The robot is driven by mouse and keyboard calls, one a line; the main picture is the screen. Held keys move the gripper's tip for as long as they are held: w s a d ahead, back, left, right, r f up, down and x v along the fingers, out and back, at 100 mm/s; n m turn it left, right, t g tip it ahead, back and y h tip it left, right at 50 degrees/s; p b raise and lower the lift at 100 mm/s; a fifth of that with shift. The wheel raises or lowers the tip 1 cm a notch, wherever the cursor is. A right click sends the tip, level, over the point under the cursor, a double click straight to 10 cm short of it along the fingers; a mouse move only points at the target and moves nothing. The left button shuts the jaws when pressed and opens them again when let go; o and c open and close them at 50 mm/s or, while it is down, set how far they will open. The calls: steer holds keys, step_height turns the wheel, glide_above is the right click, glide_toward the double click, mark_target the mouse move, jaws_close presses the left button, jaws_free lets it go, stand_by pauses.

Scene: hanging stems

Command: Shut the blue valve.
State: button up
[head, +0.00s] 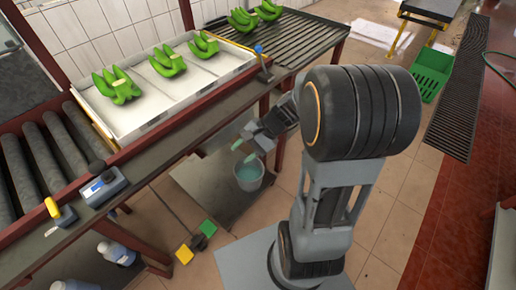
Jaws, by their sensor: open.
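The blue valve appears as a small blue handle (258,49) on a dark grey fitting at the right front corner of the white tray, on the edge of the dark red frame. It is too small to tell how its handle is turned. My gripper (244,150) is below and in front of the valve, clear of it. Its two pale green fingertips are apart, with nothing seen between them. My gripper is over or in front of a grey bucket (248,176); the exact depth is hard to tell.
A white tray (150,128) holds several green banana bunches, with more on the slatted rack (300,32) behind. The bench edge (160,150) lies between gripper and tray. A blue-grey device (104,187) and a yellow-handled tool (60,214) sit at left.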

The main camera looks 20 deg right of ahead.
steer(key=w+d+f+m+t+h+b, duration=0.1)
steer(key=w+d+f+m+t+b, duration=0.35)
steer(key=d+f+m, duration=0.35)
steer(key=w+d+f+m+t+b, duration=0.3)
steer(key=d+f+m+t, duration=0.25)
steer(key=f, duration=0.35)
steer(key=w+d+f+m+t+h+b, duration=0.1)
steer(key=w+d+f+m+t+b, duration=0.25)
steer(key=d+f+m+t, duration=0.45)
steer(key=shift+w+a+f+n+g+b, duration=0.2)
steer(key=shift+w+a+g+b, duration=0.2)
steer(key=shift+w+a, duration=1.2)
steer(key=shift+w+a+f+n+g+b, duration=0.1)
steer(key=shift+w+a+n+g+b, duration=0.5)
steer(key=shift+w, duration=1.7)
steer(key=shift+w+a+f+m+g+b, duration=0.1)
steer(key=shift+w+a+f+m+g, duration=0.1)
steer(key=shift+w+a, duration=1.55)
steer(key=shift+w+d, duration=0.2)
steer(key=shift+d, duration=0.1)
steer(key=shift+c, duration=0.4)
jaws_close()
